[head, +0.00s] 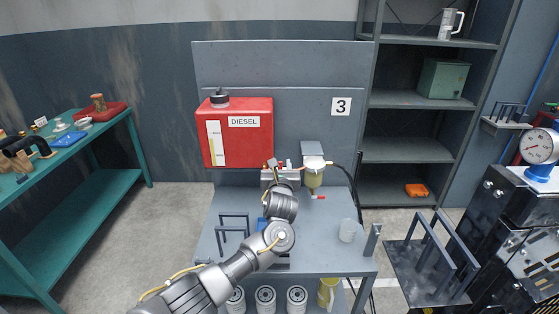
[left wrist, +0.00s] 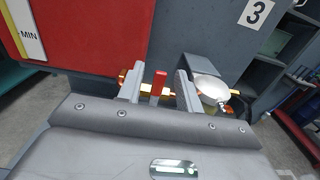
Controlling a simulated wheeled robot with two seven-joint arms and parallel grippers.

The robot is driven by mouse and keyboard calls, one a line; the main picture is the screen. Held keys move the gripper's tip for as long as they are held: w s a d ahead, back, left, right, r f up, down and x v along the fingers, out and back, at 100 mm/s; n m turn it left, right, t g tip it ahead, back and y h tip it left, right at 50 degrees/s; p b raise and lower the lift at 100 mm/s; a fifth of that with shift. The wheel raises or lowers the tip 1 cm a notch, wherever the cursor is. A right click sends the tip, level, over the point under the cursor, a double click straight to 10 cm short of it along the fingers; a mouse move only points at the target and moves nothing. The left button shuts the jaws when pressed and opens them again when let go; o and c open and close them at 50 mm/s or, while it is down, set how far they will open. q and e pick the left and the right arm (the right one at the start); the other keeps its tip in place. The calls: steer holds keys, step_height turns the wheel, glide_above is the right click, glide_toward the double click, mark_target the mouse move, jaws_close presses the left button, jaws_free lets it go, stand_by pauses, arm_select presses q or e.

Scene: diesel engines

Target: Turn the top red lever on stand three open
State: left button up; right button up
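Stand three (head: 300,60) is a grey stand with a "3" sign and a red DIESEL tank. The top red lever (left wrist: 158,84) points upward between the fingers, with a gap on each side. A filter with a pale bowl (head: 313,175) hangs just right of the gripper. A lower red lever (head: 318,197) shows below it. My right gripper is not in view.
The red tank (head: 236,135) is close on the left of the gripper. A clear cup (head: 348,230) stands on the table's right part, and a black hose runs down behind it. White filters (head: 265,298) stand on the lower shelf.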

mark_target(280, 164)
arm_select(q)
steer(key=shift+w, duration=1.65)
